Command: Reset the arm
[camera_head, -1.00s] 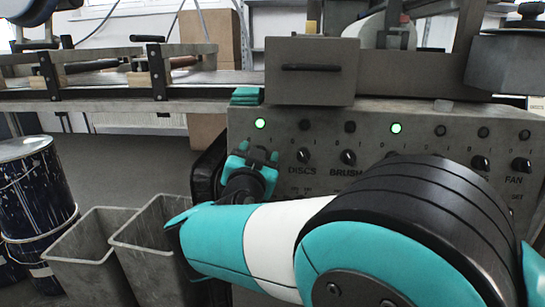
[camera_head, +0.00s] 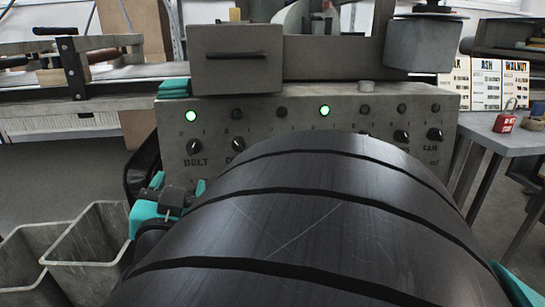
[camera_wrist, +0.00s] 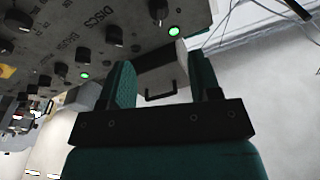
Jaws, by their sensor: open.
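My gripper shows in the wrist view (camera_wrist: 160,85) with its two teal fingers apart and nothing between them. Beyond the fingers are the underside of a grey box with a dark handle and the tilted control panel (camera_wrist: 60,35). In the head view my black and teal arm fills the lower middle and hides most of my gripper. Teal parts of the arm's end show at the panel's lower left. The control panel (camera_head: 300,112) has a row of knobs and two lit green lamps; my arm covers its lower middle.
The grey box with a handle (camera_head: 235,60) juts out above the panel. Two grey bins (camera_head: 88,275) stand at lower left. A conveyor (camera_head: 80,95) runs along the left. At right, a table (camera_head: 500,140) bears a red padlock (camera_head: 506,117) and wood sample cards (camera_head: 487,85).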

